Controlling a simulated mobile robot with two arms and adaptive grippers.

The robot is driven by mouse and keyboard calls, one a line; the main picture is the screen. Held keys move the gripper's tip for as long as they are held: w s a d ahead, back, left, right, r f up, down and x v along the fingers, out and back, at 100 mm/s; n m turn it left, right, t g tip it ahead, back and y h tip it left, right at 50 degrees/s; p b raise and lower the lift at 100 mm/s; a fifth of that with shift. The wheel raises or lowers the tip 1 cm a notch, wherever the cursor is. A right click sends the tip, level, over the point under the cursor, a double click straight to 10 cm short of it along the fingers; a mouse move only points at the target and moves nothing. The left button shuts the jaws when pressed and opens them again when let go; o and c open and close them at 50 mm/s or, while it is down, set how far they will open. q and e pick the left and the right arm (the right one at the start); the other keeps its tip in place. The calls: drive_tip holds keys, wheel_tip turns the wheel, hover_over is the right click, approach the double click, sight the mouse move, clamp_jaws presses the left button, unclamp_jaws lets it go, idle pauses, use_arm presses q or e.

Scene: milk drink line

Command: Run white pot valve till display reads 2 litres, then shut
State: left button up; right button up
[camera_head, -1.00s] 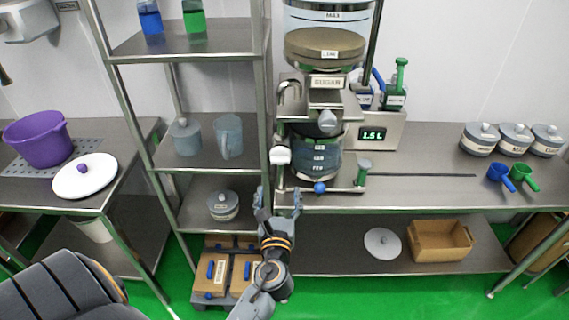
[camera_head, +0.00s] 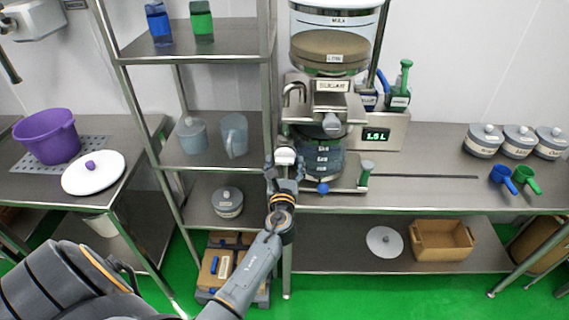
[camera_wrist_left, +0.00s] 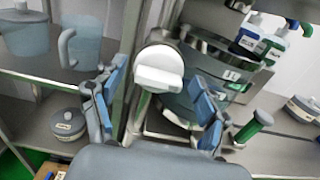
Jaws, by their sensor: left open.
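The white valve knob (camera_head: 285,157) sits at the left front of the pot stand, below a curved metal spout. In the left wrist view the white knob (camera_wrist_left: 158,70) shows large, with a raised bar across its face. My left gripper (camera_head: 284,167) is open just in front of and below it. In the wrist view its fingers stand to either side of the knob, without visible grip. The green display (camera_head: 376,136) reads 1.5 L. My right gripper is out of view.
A shelf rack (camera_head: 270,90) with jugs and bottles stands just left. Lidded canisters (camera_head: 483,141) and scoops are at the right. The counter between is mostly clear.

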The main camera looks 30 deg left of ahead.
use_arm(q)
drive_tip(key=c, duration=1.1)
drive_tip(key=shift+c, duration=0.2)
drive_tip(key=shift+f+n, duration=0.1)
drive_tip(key=shift+n, duration=0.2)
drive_tip(key=shift+n+b, duration=0.55)
drive_tip(key=shift+n, duration=0.05)
drive_tip(key=shift+a+n+b, duration=0.1)
drive_tip(key=shift+n+b, duration=0.7)
drive_tip(key=shift+n, duration=1.3)
